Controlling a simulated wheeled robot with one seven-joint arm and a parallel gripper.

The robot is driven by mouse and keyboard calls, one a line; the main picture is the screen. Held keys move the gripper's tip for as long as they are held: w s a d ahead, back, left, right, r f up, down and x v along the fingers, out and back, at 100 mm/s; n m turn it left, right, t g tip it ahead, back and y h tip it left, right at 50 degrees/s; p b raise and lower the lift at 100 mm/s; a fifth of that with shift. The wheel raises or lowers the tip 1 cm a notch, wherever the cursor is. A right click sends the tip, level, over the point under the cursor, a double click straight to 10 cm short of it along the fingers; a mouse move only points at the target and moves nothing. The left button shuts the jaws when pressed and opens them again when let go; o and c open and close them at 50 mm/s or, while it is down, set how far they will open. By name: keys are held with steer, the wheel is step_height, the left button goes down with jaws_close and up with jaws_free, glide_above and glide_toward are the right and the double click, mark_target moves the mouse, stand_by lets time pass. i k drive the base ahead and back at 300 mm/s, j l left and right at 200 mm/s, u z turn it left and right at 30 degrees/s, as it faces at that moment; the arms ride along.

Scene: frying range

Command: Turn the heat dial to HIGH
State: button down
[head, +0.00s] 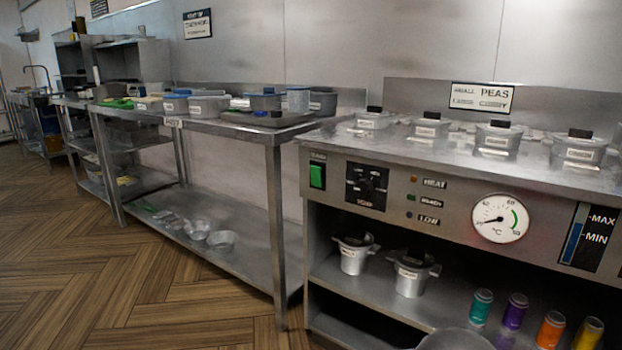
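The heat dial (361,184) is a dark knob on a square black plate, on the left part of the steel range's front panel (455,205). Small markings surround it, but they are too small to read, so I cannot tell its setting. To its right are small indicator lamps beside labels reading HEAT (434,183), one that looks like READY, and LOW (428,220). The top lamp (413,179) looks orange. My gripper is not in view, and nothing touches the dial.
A green switch (317,175) is left of the dial; a round temperature gauge (500,218) and MAX/MIN strip (588,237) are right. Lidded containers (495,138) stand on top. Pots (355,254) and coloured cans (482,306) sit below. Wooden floor (130,270) is clear at left.

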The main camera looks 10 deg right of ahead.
mark_target(363, 188)
steer(key=i+u, duration=0.2)
steer(key=u, duration=0.2)
steer(key=i+l+u, duration=0.1)
steer(key=u, duration=0.35)
steer(key=i+l, duration=0.05)
